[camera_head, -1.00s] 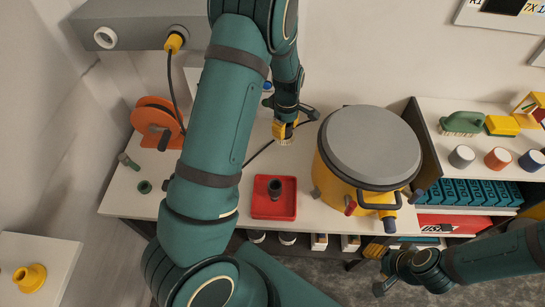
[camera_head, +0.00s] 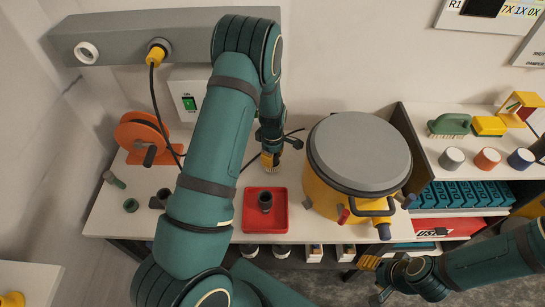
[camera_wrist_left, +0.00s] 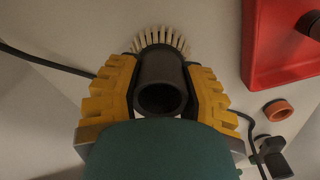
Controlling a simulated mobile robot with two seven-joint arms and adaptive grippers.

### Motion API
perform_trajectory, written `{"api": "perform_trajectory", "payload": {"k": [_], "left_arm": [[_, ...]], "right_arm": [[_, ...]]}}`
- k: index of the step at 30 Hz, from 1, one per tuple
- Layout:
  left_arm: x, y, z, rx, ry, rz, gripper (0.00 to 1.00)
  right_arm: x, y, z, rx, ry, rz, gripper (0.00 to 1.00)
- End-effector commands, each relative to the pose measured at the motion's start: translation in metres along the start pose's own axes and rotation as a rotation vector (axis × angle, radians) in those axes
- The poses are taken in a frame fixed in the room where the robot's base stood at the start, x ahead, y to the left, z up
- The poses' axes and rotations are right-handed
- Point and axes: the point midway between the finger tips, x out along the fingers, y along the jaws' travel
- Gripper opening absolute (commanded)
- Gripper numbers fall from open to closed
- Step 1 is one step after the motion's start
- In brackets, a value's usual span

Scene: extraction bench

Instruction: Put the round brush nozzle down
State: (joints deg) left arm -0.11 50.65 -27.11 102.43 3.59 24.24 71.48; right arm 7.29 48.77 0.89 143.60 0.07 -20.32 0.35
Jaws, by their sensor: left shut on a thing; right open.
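My left gripper (camera_head: 269,158) is shut on the round brush nozzle (camera_wrist_left: 160,82), just behind the red tray. In the left wrist view, the dark tube of the nozzle sits between the yellow fingers (camera_wrist_left: 160,95), with its pale bristles fanned out beyond them. In the head view only a bit of the bristles (camera_head: 272,171) shows below the fingers. I cannot tell whether they touch the bench. The red tray (camera_head: 252,225) holds a dark upright nozzle (camera_head: 265,201). My right gripper (camera_head: 373,280) is open and empty at the lower right, in front of the bench.
A yellow vacuum drum with a grey lid (camera_head: 359,149) stands right of the tray. An orange cable reel (camera_head: 140,133), a green ring (camera_head: 131,205) and a dark fitting (camera_head: 158,199) are at the left. A black cable runs behind my left gripper. Shelves with brushes and cups stand at right.

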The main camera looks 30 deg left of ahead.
Motion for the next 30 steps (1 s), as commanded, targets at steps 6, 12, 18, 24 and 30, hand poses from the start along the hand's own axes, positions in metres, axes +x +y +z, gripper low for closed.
{"api": "perform_trajectory", "payload": {"k": [6,12,18,24,30], "left_arm": [[0.001,0.000,0.000,0.000,0.000,0.001,0.00],[0.002,0.000,0.000,0.000,0.001,0.001,0.66],[0.002,0.000,0.000,0.000,0.000,0.001,0.66],[-0.009,0.001,0.000,0.001,0.001,0.003,0.66],[-0.046,0.002,0.000,0.001,0.001,0.006,0.66]], "right_arm": [[0.001,0.001,0.001,0.000,-0.001,0.000,0.47],[0.002,0.001,0.001,0.000,-0.002,0.000,0.47],[0.002,0.001,0.001,0.000,-0.002,0.000,0.47],[-0.002,-0.001,-0.001,0.000,0.001,0.000,0.47],[-0.009,-0.003,-0.003,0.002,0.006,0.001,0.47]]}}
